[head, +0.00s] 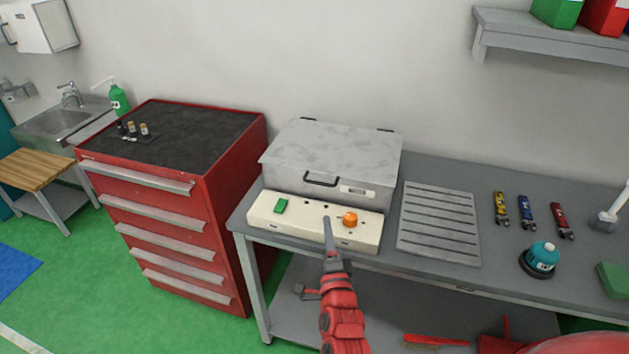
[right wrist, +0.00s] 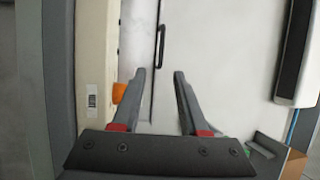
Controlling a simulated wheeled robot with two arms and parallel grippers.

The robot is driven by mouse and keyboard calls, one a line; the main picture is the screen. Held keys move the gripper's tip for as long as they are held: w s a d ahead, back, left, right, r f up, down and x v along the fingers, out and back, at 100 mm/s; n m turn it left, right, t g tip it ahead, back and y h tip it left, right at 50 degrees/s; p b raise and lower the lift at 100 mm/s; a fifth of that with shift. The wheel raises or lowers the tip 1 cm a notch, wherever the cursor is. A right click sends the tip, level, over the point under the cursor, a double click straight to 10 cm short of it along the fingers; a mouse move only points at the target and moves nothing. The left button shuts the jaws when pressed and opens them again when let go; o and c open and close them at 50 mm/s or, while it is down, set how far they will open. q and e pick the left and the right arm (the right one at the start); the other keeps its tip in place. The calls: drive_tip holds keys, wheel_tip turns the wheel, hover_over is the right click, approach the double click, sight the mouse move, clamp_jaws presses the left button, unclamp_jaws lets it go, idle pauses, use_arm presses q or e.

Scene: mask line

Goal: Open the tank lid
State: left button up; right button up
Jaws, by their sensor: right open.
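The tank (head: 330,184) is a grey metal box on the workbench, with a mottled grey lid (head: 335,148) lying shut on top. A dark bar handle (head: 321,181) sits at the lid's front edge; a dark handle also shows beyond my fingertips in the right wrist view (right wrist: 160,45). My right gripper (head: 327,222) is in front of the tank, over the cream control panel (head: 290,219), apart from the handle. In the right wrist view its two fingers (right wrist: 161,74) are spread with nothing between them. My left gripper is out of view.
The panel carries a green switch (head: 281,205) and an orange knob (head: 350,219). A slotted grey plate (head: 438,222) lies right of the tank. A red drawer cabinet (head: 225,210) stands to the left. A wall shelf (head: 545,37) hangs at upper right.

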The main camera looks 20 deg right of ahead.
sight(321, 184)
drive_tip(key=p+x, duration=0.1)
drive_tip(key=x, duration=0.4)
drive_tip(key=p+x, duration=0.2)
drive_tip(key=x, duration=0.2)
drive_tip(key=p+x, duration=0.1)
drive_tip(key=x, duration=0.4)
drive_tip(key=shift+w+d+r, duration=0.1)
drive_tip(key=shift+w+r, duration=0.15)
drive_tip(key=shift+r, duration=0.1)
drive_tip(key=shift+w+f+p, duration=0.1)
drive_tip(key=shift+w+p, duration=0.25)
drive_tip(key=shift+w, duration=0.05)
clamp_jaws()
idle(0.4)
